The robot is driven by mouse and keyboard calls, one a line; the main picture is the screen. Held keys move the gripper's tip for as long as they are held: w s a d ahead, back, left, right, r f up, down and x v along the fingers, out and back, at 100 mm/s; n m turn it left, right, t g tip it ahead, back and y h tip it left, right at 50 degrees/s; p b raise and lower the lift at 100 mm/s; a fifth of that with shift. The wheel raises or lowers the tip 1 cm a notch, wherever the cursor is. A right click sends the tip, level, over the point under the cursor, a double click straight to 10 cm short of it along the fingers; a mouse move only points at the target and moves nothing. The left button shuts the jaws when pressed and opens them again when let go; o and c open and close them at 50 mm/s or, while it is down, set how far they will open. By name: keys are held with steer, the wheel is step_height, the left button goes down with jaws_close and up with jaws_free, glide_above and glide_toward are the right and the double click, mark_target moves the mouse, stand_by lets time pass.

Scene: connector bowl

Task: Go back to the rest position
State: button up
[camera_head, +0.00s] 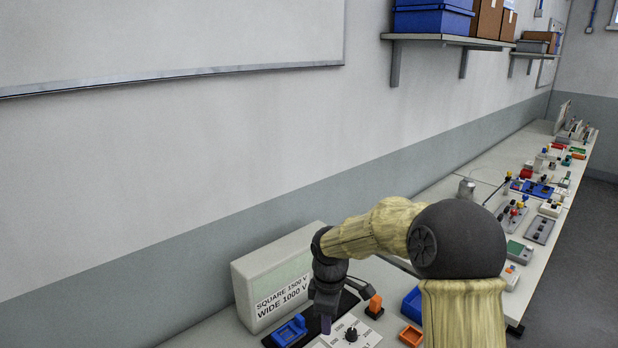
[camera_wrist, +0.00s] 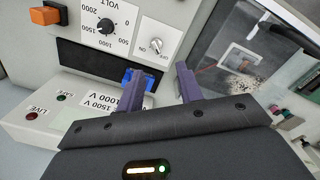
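My gripper (camera_head: 326,324) hangs low over the bench in the head view, beside a blue block (camera_head: 290,330). In the wrist view my gripper's two purple fingers (camera_wrist: 163,78) stand apart, with nothing visible between them. The blue block (camera_wrist: 127,76) shows there partly behind the left finger, in a dark recess of a grey panel. I cannot tell whether the finger touches it. An orange block (camera_head: 375,305) stands right of my gripper and shows at the top left of the wrist view (camera_wrist: 46,17).
A grey box with a label reading SQUARE 1500 V, WIDE 1000 V (camera_head: 278,285) stands close behind my gripper. A volt dial (camera_head: 351,335) and an on/off switch (camera_wrist: 157,44) are nearby. Blue (camera_head: 412,304) and orange (camera_head: 411,336) bins sit right.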

steer(key=s+d+m+t, duration=0.1)
steer(key=s+d+m, duration=0.4)
steer(key=s+m, duration=0.2)
steer(key=s+d+m+t, duration=0.1)
steer(key=s+d+m, duration=0.4)
steer(key=s+m, duration=0.3)
steer(key=s+r, duration=0.1)
steer(key=s, duration=0.2)
steer(key=shift+s+d, duration=0.25)
steer(key=shift+s, duration=0.1)
steer(key=shift+w, duration=0.1)
